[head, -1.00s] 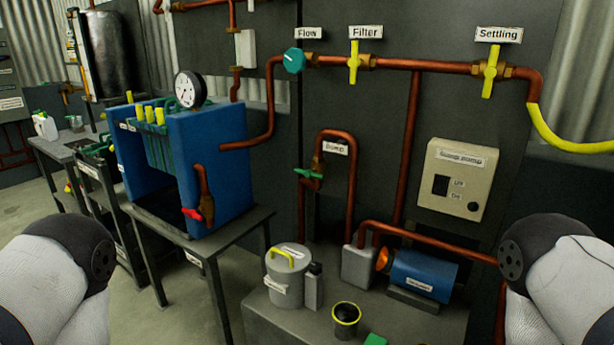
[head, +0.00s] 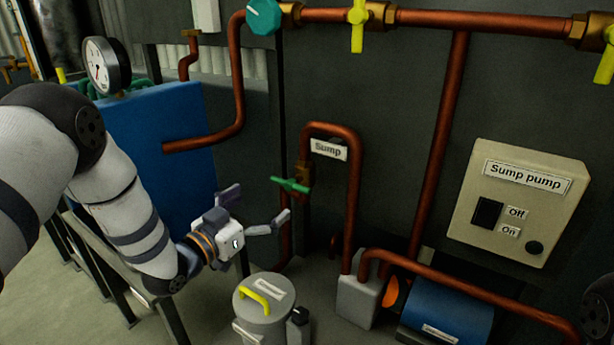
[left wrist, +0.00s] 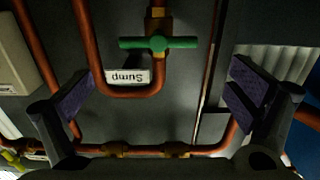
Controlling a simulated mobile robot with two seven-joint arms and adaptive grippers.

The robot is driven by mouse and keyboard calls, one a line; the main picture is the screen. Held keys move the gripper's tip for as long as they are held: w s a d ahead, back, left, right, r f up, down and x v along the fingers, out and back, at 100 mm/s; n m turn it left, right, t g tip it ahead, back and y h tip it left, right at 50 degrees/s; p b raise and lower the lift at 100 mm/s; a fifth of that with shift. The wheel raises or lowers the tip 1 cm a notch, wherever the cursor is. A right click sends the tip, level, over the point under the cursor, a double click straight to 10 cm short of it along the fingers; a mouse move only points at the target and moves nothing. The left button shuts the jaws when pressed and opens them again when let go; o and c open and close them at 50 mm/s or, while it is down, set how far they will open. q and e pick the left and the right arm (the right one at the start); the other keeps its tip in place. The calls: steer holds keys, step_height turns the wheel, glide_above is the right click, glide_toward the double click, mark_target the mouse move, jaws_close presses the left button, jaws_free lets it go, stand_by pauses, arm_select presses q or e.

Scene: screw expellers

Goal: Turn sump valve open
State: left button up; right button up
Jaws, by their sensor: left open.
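The sump valve has a green bar handle (head: 290,186) on a brass body, on a copper pipe beside the white "Sump" label (head: 328,149). The handle lies roughly crosswise to the vertical pipe. In the left wrist view the green handle (left wrist: 158,43) shows near the top, ahead of the fingers, with the label (left wrist: 128,77) upside down. My left gripper (head: 256,207) is open and empty, a little left of and below the handle, not touching it. In the left wrist view its two fingers (left wrist: 163,95) are wide apart. My right gripper is not in view.
A grey lidded pot (head: 263,310) with a yellow handle stands below the valve. The blue tank (head: 160,120) with a gauge is at left. A sump pump switch box (head: 518,203) and blue pump motor (head: 447,305) are at right. Copper pipes surround the valve.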

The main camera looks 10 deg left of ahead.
mark_target(288, 185)
arm_select(q)
steer(key=b+x, duration=0.1)
steer(key=x, duration=0.8)
steer(key=shift+w+d+f+b, duration=0.2)
steer(key=shift+w+d+b, duration=0.1)
steer(key=shift+b, duration=0.05)
steer(key=shift+w+r, duration=0.1)
steer(key=shift+w, duration=0.15)
steer(key=c, duration=0.9)
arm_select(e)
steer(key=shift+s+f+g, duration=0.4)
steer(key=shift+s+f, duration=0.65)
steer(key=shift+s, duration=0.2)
